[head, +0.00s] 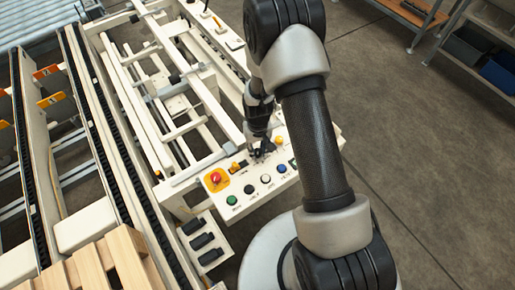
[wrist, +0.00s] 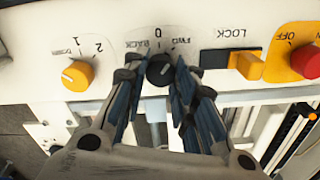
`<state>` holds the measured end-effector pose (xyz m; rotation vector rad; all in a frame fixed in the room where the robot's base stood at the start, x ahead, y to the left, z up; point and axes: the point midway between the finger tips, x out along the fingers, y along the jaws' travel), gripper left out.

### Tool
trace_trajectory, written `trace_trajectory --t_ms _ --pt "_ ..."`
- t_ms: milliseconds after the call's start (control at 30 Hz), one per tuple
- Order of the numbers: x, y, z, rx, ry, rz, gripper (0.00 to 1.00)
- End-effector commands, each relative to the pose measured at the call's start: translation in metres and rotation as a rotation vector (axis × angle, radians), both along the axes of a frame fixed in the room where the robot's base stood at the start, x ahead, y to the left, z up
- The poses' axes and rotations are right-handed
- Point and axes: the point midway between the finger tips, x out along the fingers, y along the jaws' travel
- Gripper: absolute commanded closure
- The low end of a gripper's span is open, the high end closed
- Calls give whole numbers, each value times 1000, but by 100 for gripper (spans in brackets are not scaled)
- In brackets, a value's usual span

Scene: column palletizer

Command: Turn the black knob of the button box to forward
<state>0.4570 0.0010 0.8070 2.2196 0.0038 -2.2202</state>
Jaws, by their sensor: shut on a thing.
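The black knob (wrist: 159,72) sits on the cream button box (wrist: 215,88), among labels 0, BACK and FWD that appear upside down in the wrist view. My gripper (wrist: 161,78) is shut on the knob, with one finger on each side of it. A small pale mark shows on the knob's face, but I cannot tell exactly which label it points to. In the head view my gripper (head: 260,151) is down at the far edge of the button box (head: 249,198), and the knob is hidden by the fingers.
A yellow knob (wrist: 76,74) is on one side of the black knob. The yellow LOCK switch (wrist: 249,66) and red emergency stop (wrist: 306,61) are on the other. The head view shows green (head: 232,200), black, white and blue buttons nearer, and conveyor rails (head: 100,125) at left.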

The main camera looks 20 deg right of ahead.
Motion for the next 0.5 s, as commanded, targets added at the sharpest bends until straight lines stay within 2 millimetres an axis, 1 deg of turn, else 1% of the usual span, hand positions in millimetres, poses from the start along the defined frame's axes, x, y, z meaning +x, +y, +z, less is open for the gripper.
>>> trace_trajectory --t_ms 200,500 --pt "0 0 0 0 -1 -101 98" --pt "0 -1 0 0 -1 -152 98"
